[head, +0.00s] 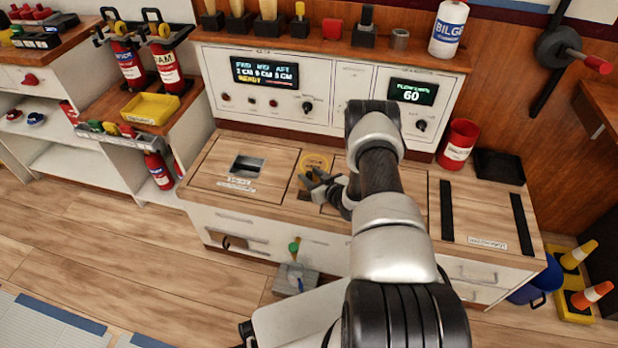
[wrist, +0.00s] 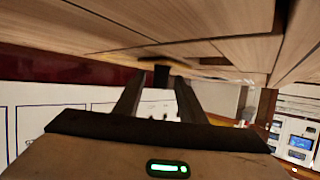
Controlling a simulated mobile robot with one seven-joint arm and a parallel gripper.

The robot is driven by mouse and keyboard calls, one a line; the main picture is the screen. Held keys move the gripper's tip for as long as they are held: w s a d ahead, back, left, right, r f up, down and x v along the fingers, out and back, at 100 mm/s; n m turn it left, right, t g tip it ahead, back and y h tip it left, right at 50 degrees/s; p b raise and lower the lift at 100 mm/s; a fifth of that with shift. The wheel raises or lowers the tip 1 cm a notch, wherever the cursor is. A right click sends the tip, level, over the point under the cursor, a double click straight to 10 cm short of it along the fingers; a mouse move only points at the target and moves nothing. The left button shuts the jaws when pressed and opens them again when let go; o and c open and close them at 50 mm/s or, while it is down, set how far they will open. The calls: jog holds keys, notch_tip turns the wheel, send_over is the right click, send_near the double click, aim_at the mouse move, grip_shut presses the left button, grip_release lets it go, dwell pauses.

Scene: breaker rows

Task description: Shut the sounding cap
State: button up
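A yellow round fitting (head: 316,161), which looks like the sounding cap, sits on the wooden bench top in the head view. My gripper and arm hide part of it, so I cannot tell whether its lid is up or down. My gripper (head: 316,183) is low over the bench, just in front of the yellow fitting. In the wrist view my gripper (wrist: 158,92) has its two fingers apart, with nothing clearly held. A small dark block (wrist: 161,75) shows beyond the fingertips; I cannot tell what it is.
A hatch with a recessed square opening (head: 247,166) lies left of the fitting. A control panel (head: 290,90) with displays stands behind. A red bucket (head: 458,145) and black tray (head: 499,165) stand at the back right. Black strips (head: 446,211) cross the right bench top.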

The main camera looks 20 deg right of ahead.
jog(key=shift+w+a+f, duration=0.1)
jog(key=shift+w+f, duration=0.2)
jog(key=shift+w, duration=0.3)
grip_shut()
jog(key=s+a, duration=0.1)
jog(key=s+a+p, duration=0.1)
jog(key=s, duration=0.1)
jog(key=s+a+p, duration=0.1)
jog(key=s, duration=0.1)
jog(key=shift+s+a, duration=0.2)
jog(key=shift+a, duration=0.1)
jog(key=shift+s+a, duration=0.2)
jog(key=shift+f, duration=0.1)
grip_release()
